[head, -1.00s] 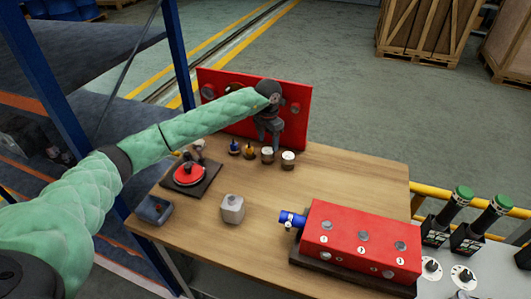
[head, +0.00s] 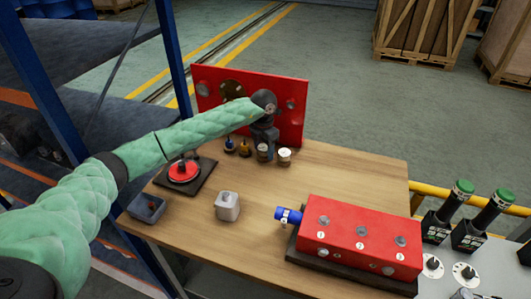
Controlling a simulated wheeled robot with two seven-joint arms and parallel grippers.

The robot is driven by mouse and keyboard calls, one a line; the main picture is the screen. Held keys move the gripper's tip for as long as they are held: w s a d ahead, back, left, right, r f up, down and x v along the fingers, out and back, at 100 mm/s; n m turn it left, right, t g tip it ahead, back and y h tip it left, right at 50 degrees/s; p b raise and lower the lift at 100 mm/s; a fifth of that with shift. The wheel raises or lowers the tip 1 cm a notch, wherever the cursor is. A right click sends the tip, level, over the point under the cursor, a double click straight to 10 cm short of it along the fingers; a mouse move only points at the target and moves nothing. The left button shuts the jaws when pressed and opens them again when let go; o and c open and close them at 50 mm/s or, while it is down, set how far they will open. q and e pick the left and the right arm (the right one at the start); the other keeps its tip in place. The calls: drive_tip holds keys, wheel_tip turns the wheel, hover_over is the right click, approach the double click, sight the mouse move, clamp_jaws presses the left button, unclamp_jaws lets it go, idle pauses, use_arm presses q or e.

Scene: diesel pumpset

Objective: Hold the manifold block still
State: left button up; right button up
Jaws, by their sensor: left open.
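The manifold block (head: 350,237), a long red block with numbered round ports on its top and front, lies on a dark base at the right front of the wooden table. A blue cylindrical fitting (head: 287,215) sticks out of its left end. My left arm reaches across from the left, and its dark gripper (head: 264,147) points down in front of the upright red panel, well behind and left of the block. It is open; its fingertips are small and hard to make out beside the small cups. It does not touch the block. My right gripper is out of view.
Small cups and fittings (head: 284,156) stand near the gripper. An upright red panel (head: 290,125) stands at the table's back. A grey container (head: 227,206), a red disc on a dark plate (head: 184,172) and a dark tray (head: 147,208) are at left. Bare wood (head: 345,172) lies behind the block.

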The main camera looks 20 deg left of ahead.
use_arm(q)
drive_tip(key=shift+a+f, duration=0.1)
drive_tip(key=shift+f, duration=0.05)
drive_tip(key=shift+b, duration=0.3)
idle(0.6)
idle(0.4)
drive_tip(key=shift+b, duration=0.3)
drive_tip(key=c, duration=1.1)
drive_tip(key=shift+r, duration=0.25)
